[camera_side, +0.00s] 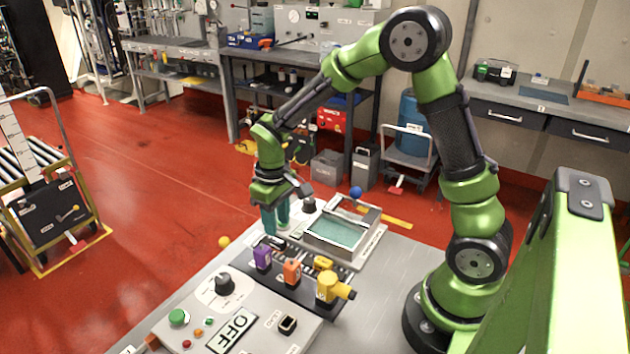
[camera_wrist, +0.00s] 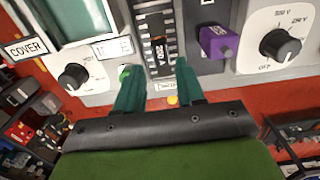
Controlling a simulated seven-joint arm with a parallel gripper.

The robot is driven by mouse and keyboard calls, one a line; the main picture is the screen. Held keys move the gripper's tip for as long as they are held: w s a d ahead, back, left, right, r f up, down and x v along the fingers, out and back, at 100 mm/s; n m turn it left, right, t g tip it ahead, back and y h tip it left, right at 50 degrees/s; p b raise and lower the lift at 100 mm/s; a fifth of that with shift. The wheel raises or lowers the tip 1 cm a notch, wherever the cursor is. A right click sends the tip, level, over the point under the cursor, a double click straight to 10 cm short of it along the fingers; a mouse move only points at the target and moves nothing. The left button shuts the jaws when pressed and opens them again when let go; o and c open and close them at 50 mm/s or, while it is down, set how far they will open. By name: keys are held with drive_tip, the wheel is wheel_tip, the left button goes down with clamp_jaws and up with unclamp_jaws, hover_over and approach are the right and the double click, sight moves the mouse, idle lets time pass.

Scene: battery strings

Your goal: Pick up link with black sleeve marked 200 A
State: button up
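A dark strip marked 200 A (camera_wrist: 161,50), which looks like the link with the black sleeve, lies on a grey panel in the wrist view. A small orange-red patch shows on it. My gripper (camera_wrist: 159,66) has two teal fingers, spread apart with an empty gap between them. The strip lies just beyond the fingertips, lined up with the gap. In the side view my gripper (camera_side: 276,219) points down at the far end of the dark rail. I cannot tell there whether the fingers touch anything, and I cannot pick out the link.
A purple block (camera_side: 262,257), an orange block (camera_side: 291,271) and a yellow plug (camera_side: 330,287) stand along the dark rail. A teal-bottomed tray (camera_side: 345,215) is behind. A panel with a black knob (camera_side: 224,284) and OFF sign is in front. The purple block (camera_wrist: 218,42) is right of the link.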

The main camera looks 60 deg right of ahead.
sight(278, 240)
drive_tip(key=shift+w+f, duration=0.1)
drive_tip(key=shift+f, duration=2.6)
clamp_jaws()
drive_tip(key=shift+r, duration=0.1)
